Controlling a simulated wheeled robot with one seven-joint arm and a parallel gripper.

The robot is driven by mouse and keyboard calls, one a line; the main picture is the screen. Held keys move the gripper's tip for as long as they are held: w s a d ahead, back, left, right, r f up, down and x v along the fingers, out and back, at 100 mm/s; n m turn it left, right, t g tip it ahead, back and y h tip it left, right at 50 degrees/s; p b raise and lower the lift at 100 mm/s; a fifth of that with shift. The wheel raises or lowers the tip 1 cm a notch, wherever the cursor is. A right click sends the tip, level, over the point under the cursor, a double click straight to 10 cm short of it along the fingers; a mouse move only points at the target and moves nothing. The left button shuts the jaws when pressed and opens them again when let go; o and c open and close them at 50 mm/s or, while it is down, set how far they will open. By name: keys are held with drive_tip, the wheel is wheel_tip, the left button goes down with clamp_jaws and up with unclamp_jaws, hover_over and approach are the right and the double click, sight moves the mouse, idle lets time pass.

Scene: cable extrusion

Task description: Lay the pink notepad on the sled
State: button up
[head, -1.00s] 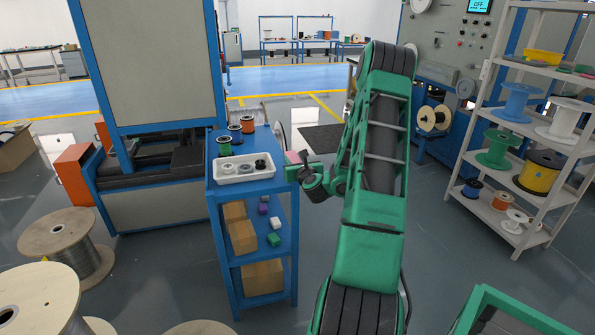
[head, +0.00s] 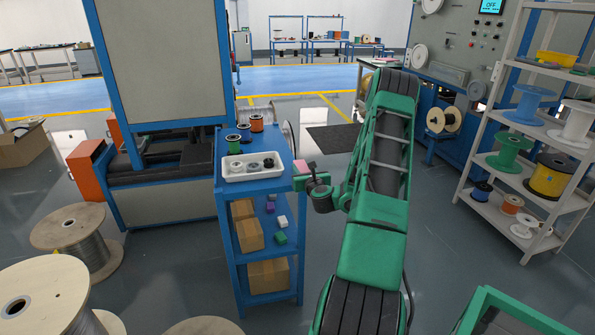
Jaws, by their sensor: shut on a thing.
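The pink notepad (head: 301,166) shows as a small pink piece at the top right edge of the blue cart. My gripper (head: 304,178) is beside the cart's right edge, shut on the notepad; its fingers are small and partly hidden. I cannot tell whether the notepad touches the cart. I cannot make out which thing is the sled.
The blue cart (head: 231,204) carries a white tray (head: 236,178) and several small spools. Its lower shelves hold cardboard boxes (head: 248,236) and small blocks. A tall machine (head: 160,65) stands behind left, large reels (head: 85,235) front left, a spool rack (head: 570,150) right.

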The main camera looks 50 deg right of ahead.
drive_tip(key=shift+f, duration=0.3)
drive_tip(key=o, duration=1)
